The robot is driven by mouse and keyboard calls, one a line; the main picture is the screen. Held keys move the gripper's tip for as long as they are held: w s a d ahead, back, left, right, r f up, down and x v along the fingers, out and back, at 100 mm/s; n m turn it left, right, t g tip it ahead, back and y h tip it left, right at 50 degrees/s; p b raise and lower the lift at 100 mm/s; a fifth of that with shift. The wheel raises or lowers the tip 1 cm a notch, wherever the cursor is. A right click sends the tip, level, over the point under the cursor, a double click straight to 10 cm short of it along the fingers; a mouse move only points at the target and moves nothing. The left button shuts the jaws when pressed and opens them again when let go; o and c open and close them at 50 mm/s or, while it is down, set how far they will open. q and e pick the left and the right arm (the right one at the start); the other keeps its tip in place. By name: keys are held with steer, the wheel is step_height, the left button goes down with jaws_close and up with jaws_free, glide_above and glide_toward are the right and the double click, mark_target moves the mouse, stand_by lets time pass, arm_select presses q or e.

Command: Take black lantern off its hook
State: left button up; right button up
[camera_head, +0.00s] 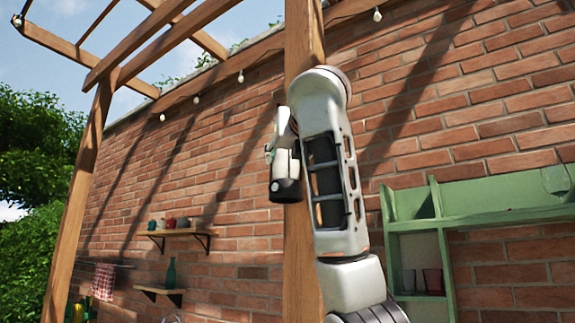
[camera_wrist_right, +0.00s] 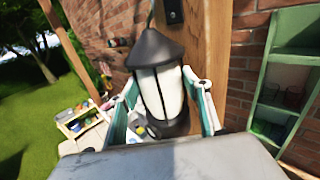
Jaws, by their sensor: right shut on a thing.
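The black lantern (camera_wrist_right: 153,48) has a dark cone-shaped top, pale panes and a dark base. It fills the middle of the right wrist view, slightly tilted. My right gripper (camera_wrist_right: 160,84) is shut on it, with a finger on each side of its body. A dark metal plate (camera_wrist_right: 173,12) is fixed to the wooden post behind the lantern's top. I cannot tell whether the lantern still touches a hook. In the head view my right arm hides most of the lantern area, in front of the post. My left gripper is not in view.
The wooden post (camera_head: 304,250) stands close behind my right arm, before a brick wall (camera_head: 480,120). A green shelf unit (camera_head: 447,230) is at the right. Small wall shelves (camera_head: 178,232) with pots are at the left. Pergola beams run overhead.

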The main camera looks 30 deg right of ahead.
steer(key=shift+s+r, duration=0.1)
steer(key=shift+r, duration=0.75)
steer(key=b+v, duration=0.6)
steer(key=v, duration=1.2)
step_height(320, 180, up, 2)
steer(key=shift+r+p, duration=0.2)
steer(key=shift+p, duration=0.8)
steer(key=shift+s, duration=0.1)
